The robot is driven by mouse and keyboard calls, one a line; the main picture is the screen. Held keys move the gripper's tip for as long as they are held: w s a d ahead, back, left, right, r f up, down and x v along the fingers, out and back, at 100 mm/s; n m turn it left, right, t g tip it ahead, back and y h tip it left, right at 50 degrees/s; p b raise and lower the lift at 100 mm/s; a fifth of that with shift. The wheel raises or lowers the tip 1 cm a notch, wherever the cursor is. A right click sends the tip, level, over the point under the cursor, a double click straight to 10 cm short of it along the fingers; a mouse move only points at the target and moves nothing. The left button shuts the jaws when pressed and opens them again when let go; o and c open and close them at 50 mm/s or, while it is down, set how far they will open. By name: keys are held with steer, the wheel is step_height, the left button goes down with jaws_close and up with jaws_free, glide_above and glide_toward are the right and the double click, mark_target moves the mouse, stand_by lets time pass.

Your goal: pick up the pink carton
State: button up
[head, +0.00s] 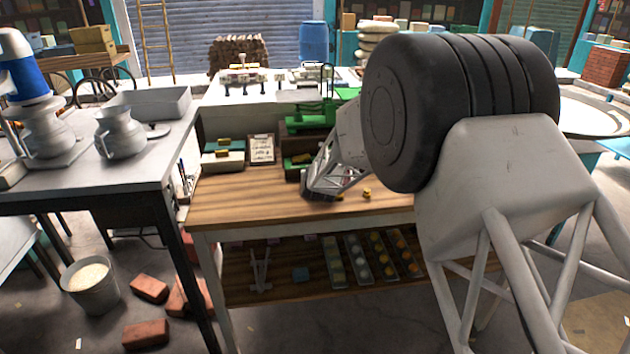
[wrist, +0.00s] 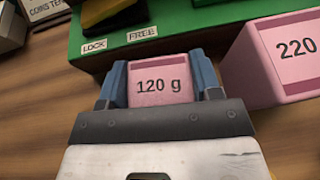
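A pink carton marked "120 g" (wrist: 160,92) stands between the two blue fingers of my gripper (wrist: 157,70) in the wrist view. One finger is along each side of it, with no clear gap showing. I cannot tell whether they press on it. Its lower part is hidden behind the gripper. A larger pink carton marked "220" (wrist: 277,58) stands to the right, outside the fingers, cut off by the frame edge. In the head view my gripper (head: 322,190) is low over the wooden bench, and its arm hides most of what is around it.
A green unit (wrist: 210,22) with labels "LOCK" and "FREE" stands right behind the cartons. A small yellow object (head: 367,193) lies right of my gripper on the wooden bench (head: 250,205). A clipboard (head: 262,149) stands behind. The bench's front left is clear.

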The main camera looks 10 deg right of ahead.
steer(key=shift+c, duration=1.2)
steer(key=shift+r, duration=0.15)
steer(key=shift+r, duration=4.9)
steer(key=shift+r, duration=0.1)
steer(key=w+a+r, duration=0.1)
steer(key=w+r, duration=0.2)
steer(key=r, duration=0.6)
steer(key=w+a+r+y, duration=0.1)
steer(key=w+r, duration=0.2)
steer(key=r, duration=0.7)
steer(key=shift+r+n, duration=0.3)
steer(key=shift+n, duration=0.1)
steer(key=shift+w, duration=0.1)
steer(key=shift+w+a+f, duration=0.15)
steer(key=shift+w+f, duration=0.1)
steer(key=shift+w, duration=2.3)
steer(key=shift+w+a+f, duration=0.15)
steer(key=shift+w+f, duration=0.1)
steer(key=shift+w, duration=2.35)
steer(key=shift+w+a+f, duration=0.15)
steer(key=shift+w+f, duration=0.1)
steer(key=shift+w, duration=2.3)
steer(key=shift+w, duration=0.15)
